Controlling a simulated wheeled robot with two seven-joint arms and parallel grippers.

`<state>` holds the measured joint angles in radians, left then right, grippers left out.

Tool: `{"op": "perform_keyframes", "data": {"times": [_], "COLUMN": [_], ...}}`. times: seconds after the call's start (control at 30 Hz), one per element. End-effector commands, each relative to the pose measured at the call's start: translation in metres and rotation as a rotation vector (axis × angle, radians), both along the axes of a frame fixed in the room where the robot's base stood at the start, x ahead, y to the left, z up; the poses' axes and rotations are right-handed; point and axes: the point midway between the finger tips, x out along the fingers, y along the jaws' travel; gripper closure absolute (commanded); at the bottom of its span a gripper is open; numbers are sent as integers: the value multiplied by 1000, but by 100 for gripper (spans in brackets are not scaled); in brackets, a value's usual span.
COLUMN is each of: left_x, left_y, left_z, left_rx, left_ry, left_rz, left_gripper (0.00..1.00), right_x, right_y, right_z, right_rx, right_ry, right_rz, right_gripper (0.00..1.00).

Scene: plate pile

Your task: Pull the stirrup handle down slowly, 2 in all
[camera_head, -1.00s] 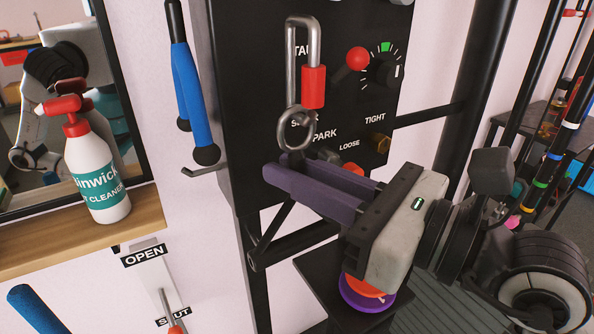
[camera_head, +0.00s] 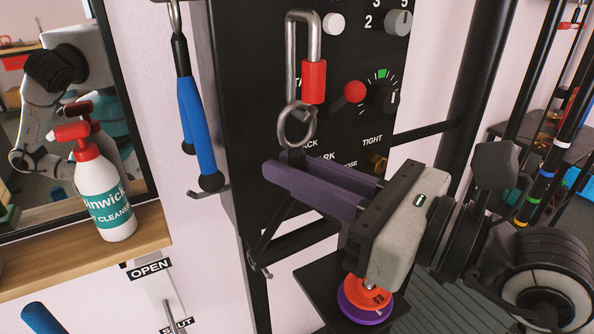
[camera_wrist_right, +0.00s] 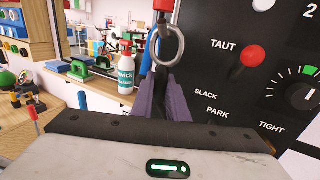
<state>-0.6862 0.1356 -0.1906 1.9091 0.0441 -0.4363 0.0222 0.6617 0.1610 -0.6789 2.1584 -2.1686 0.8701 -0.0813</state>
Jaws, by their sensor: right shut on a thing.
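The stirrup handle (camera_head: 300,240) hangs from a steel ring (camera_head: 297,125) below a steel carabiner with a red sleeve (camera_head: 314,82). Its dark strap and black bar show below my right gripper in the head view. My right gripper (camera_head: 280,165) has purple fingers, shut on the top of the handle just under the ring. The part between the fingers is mostly hidden. The ring also shows above the fingers in the right wrist view (camera_wrist_right: 168,45). My left gripper is not in view.
Behind stands a black panel (camera_head: 240,120) with a red knob (camera_head: 355,92) and dials. Blue-gripped handles (camera_head: 205,150) hang left of it. A spray bottle (camera_head: 103,195) stands on a wooden ledge. Orange and purple discs (camera_head: 368,292) lie below my gripper on a black platform.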

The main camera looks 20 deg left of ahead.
Motion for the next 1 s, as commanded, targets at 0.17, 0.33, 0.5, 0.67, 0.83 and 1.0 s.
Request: {"op": "perform_keyframes", "data": {"times": [0.17,0.33,0.5,0.67,0.83,1.0], "left_x": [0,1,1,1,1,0], "left_y": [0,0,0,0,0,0], "left_z": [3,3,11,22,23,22], "left_rx": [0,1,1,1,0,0], "left_ry": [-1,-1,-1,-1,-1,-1], "left_rz": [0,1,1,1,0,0], "left_gripper": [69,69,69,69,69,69], "right_x": [0,0,0,0,0,0], "right_y": [0,0,0,0,0,0], "right_z": [-2,-1,8,21,22,22], "right_rx": [-11,-11,-10,-10,-11,-11], "right_ry": [7,7,6,6,7,7], "right_rz": [0,0,0,0,0,0], "right_gripper": [100,100,100,100,100,100]}}
